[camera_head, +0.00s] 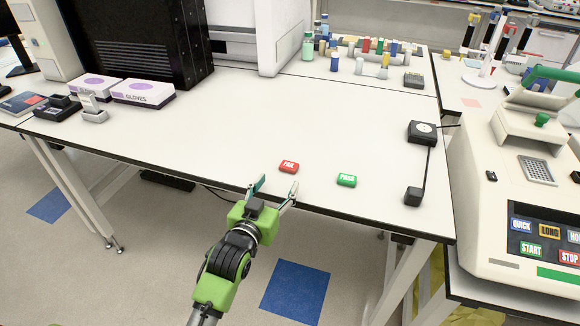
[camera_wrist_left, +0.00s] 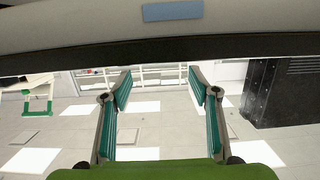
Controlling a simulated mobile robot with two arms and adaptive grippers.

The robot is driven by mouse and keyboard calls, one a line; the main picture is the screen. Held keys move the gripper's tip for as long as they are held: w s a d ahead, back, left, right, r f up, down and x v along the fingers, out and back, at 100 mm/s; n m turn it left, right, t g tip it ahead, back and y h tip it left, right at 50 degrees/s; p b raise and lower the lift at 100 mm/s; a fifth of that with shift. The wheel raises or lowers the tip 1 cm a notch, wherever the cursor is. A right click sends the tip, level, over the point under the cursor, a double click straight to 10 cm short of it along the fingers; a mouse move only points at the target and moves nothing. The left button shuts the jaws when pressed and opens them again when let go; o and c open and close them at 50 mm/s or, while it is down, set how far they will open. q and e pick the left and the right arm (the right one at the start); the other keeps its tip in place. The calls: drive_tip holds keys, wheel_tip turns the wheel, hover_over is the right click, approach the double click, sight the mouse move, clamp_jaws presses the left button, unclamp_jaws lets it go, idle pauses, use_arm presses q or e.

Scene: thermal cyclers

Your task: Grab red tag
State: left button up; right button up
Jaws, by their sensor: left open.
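The red tag (camera_head: 289,167), marked FAIL, lies flat on the white table near its front edge in the head view. The green tag (camera_head: 347,180), marked PASS, lies to its right, apart from it. My left gripper (camera_head: 277,189) is open and empty at the table's front edge, just in front of the red tag and slightly left of it. Its two fingers are spread and apart from the tag. The left wrist view shows the open fingers (camera_wrist_left: 160,88) with nothing between them; I cannot make out the red tag there. My right gripper is not in view.
A black device with a cable (camera_head: 422,131) lies on the table at right, beside a cream thermal cycler (camera_head: 500,220). Glove boxes (camera_head: 143,91) stand at left, and several bottles and tubes (camera_head: 334,62) at the back. The table's middle is clear.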

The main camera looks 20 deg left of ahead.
sight(288, 167)
use_arm(q)
drive_tip(key=w, duration=0.3)
drive_tip(key=shift+w+f, duration=0.25)
drive_tip(key=shift+w, duration=0.05)
drive_tip(key=shift+w+d+f+p, duration=0.1)
drive_tip(key=shift+w+p, duration=0.1)
drive_tip(key=shift+w, duration=0.65)
drive_tip(key=shift+w+a+f+p, duration=0.1)
drive_tip(key=shift+w+p, duration=0.15)
drive_tip(key=shift+w, duration=0.6)
drive_tip(key=shift+w+d+f+p, duration=0.1)
drive_tip(key=shift+w+p, duration=0.1)
drive_tip(key=shift+w, duration=0.65)
drive_tip(key=c, duration=1)
